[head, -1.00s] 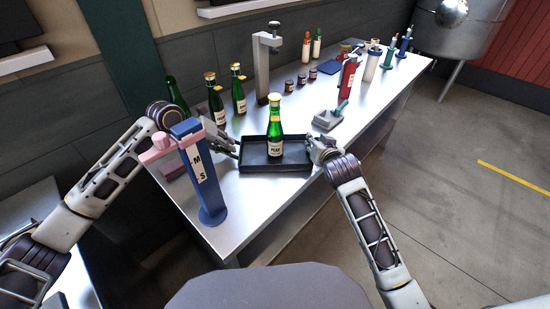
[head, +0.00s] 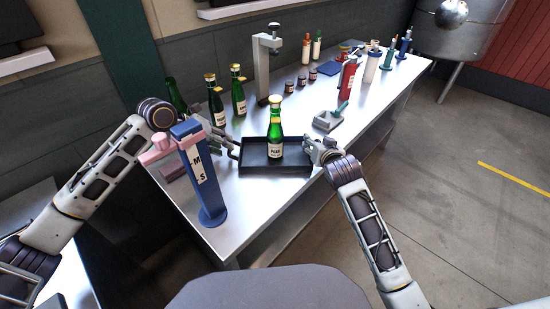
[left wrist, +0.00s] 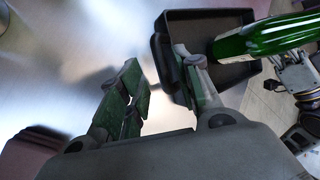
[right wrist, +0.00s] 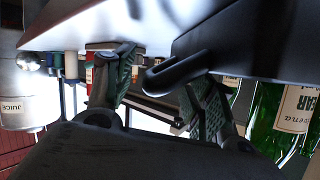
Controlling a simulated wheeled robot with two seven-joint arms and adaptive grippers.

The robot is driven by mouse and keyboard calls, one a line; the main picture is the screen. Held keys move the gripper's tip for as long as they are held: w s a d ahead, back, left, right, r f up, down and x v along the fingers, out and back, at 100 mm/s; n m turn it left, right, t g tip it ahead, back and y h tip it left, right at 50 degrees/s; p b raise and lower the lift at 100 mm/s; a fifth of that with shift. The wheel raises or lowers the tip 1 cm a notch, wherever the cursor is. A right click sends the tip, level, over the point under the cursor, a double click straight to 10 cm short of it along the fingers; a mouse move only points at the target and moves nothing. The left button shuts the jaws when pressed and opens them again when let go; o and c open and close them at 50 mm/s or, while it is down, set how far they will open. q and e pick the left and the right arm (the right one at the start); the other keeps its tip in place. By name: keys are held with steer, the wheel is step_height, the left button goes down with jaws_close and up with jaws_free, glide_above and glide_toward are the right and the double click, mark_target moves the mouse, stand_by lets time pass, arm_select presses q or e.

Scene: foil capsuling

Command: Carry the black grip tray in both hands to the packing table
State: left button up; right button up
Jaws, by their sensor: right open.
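The black grip tray (head: 258,168) lies on the steel bench, with a green, gold-topped bottle (head: 275,135) standing in it. My left gripper (head: 232,148) is at the tray's left end. My right gripper (head: 312,146) is at the tray's right end. In the right wrist view my right gripper (right wrist: 160,90) is open, with the tray's other handle (right wrist: 178,70) between its fingers. I cannot tell which surface is the packing table.
A blue stand with a pink top (head: 203,180) is close to my left forearm. Green bottles (head: 238,95) stand behind the tray. A grey holder (head: 327,122) and a red cylinder (head: 347,76) stand to the right. Bench front (head: 235,225) is clear.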

arm_select(q)
steer(key=v, duration=0.9)
steer(key=shift+a+r, duration=0.25)
steer(key=shift+r, duration=0.05)
arm_select(e)
steer(key=shift+s, duration=0.1)
steer(key=v, duration=1.1)
steer(key=shift+s+r, duration=0.25)
steer(key=shift+s, duration=0.1)
arm_select(q)
steer(key=shift+r, duration=0.15)
arm_select(e)
steer(key=shift+r, duration=0.15)
stand_by(0.4)
arm_select(q)
step_height(320, 180, up, 21)
steer(key=p, duration=2.1)
arm_select(e)
step_height(320, 180, up, 21)
arm_select(q)
steer(key=shift+r+p, duration=0.4)
steer(key=shift+p, duration=0.15)
arm_select(e)
steer(key=shift+r, duration=0.35)
arm_select(q)
steer(key=shift+f, duration=0.1)
